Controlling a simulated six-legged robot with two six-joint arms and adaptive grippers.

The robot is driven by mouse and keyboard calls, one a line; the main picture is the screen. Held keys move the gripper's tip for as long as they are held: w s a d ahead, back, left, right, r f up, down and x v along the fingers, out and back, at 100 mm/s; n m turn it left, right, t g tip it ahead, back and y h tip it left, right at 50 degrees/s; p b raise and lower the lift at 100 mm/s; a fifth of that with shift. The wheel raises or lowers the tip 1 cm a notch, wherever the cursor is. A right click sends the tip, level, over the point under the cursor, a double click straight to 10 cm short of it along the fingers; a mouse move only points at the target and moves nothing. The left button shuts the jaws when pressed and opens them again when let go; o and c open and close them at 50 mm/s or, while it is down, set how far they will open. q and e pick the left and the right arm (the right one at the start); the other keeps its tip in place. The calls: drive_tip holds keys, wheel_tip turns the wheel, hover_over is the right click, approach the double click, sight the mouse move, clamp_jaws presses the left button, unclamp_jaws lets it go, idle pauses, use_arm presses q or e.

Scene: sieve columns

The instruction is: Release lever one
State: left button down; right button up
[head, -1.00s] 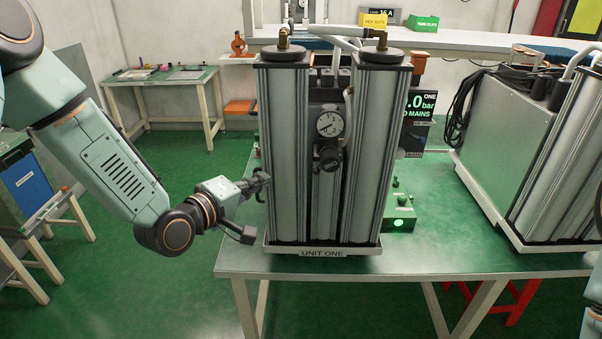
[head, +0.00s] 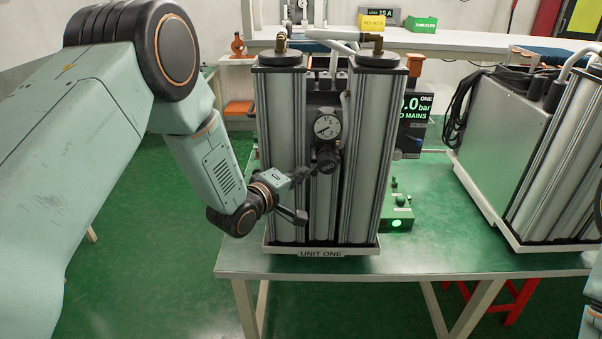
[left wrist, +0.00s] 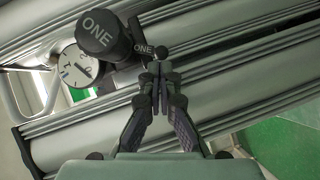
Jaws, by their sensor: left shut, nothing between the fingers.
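Unit one (head: 372,160) stands on the green table with two upright grey columns, a round gauge (head: 327,127) and a black knob (head: 326,157) between them. In the left wrist view the knob (left wrist: 96,32) reads ONE. Beside it is a small dark part, apparently a lever (left wrist: 160,52), by a second ONE label (left wrist: 144,48). My left gripper (head: 303,173) is in front of the columns, just left of and below the knob. In the left wrist view its fingers (left wrist: 160,88) are shut and empty, close below the small part. I cannot tell whether they touch it.
The green table (head: 440,240) has free room at its front right. A green box with a lit button (head: 397,222) sits right of the unit, with a pressure display (head: 415,106) behind. A second columned unit (head: 505,130) stands further right. A bench is behind.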

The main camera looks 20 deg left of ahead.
use_arm(q)
drive_tip(key=shift+w+a+f, duration=0.1)
drive_tip(key=shift+w+a, duration=0.05)
drive_tip(key=shift+d, duration=0.2)
